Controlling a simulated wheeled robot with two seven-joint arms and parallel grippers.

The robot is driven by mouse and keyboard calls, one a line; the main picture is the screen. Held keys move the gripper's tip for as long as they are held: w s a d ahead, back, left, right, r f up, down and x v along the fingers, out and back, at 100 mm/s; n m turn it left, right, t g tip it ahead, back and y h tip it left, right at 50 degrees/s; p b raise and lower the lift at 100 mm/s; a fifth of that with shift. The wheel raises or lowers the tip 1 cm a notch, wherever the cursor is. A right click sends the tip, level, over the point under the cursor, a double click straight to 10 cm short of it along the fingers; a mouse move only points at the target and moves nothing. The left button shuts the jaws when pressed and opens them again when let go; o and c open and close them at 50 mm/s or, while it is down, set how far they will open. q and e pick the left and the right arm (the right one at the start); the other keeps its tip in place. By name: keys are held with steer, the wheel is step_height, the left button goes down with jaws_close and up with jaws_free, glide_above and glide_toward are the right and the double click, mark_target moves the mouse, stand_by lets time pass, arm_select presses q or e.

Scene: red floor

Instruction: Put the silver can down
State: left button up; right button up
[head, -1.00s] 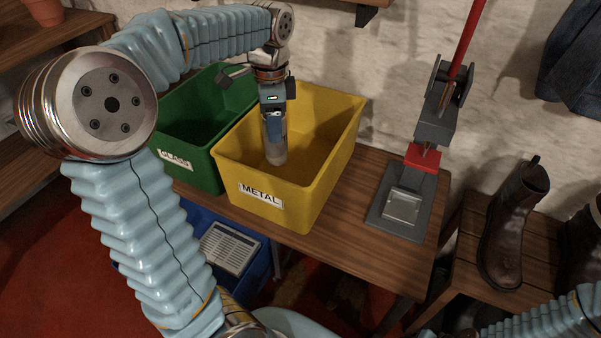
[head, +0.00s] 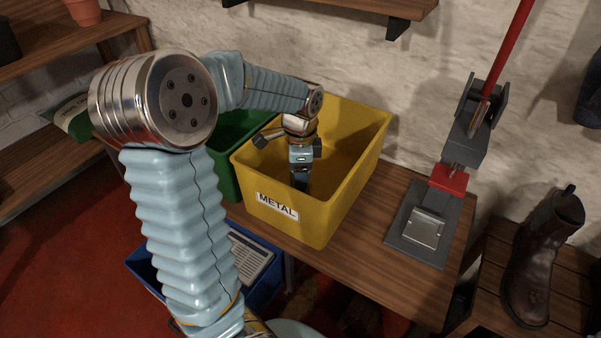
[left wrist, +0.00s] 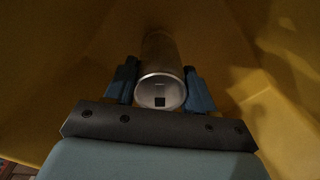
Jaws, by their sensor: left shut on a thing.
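The silver can (left wrist: 160,88) shows end-on in the left wrist view, between the two blue fingers of my left gripper (left wrist: 160,90). The gripper is shut on it. In the head view my left gripper (head: 301,182) points down inside the yellow bin (head: 338,205) labelled METAL. The can is hidden there behind the bin's front wall. Yellow bin walls (left wrist: 265,50) surround the can in the left wrist view. I cannot tell whether the can touches the bin floor. My right gripper is not in view.
A green bin (head: 228,180) stands left of the yellow one on the wooden table (head: 350,250). A can crusher (head: 440,190) with a red handle stands to the right. A blue bin (head: 255,285) holding papers is below. Boots (head: 540,260) sit on a rack at right.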

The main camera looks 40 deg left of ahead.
arm_select(q)
steer(key=shift+f, duration=0.2)
steer(key=o, duration=1.3)
steer(key=shift+r, duration=0.25)
step_height(320, 180, up, 12)
steer(key=shift+f+p, duration=0.1)
steer(key=shift+p, duration=0.55)
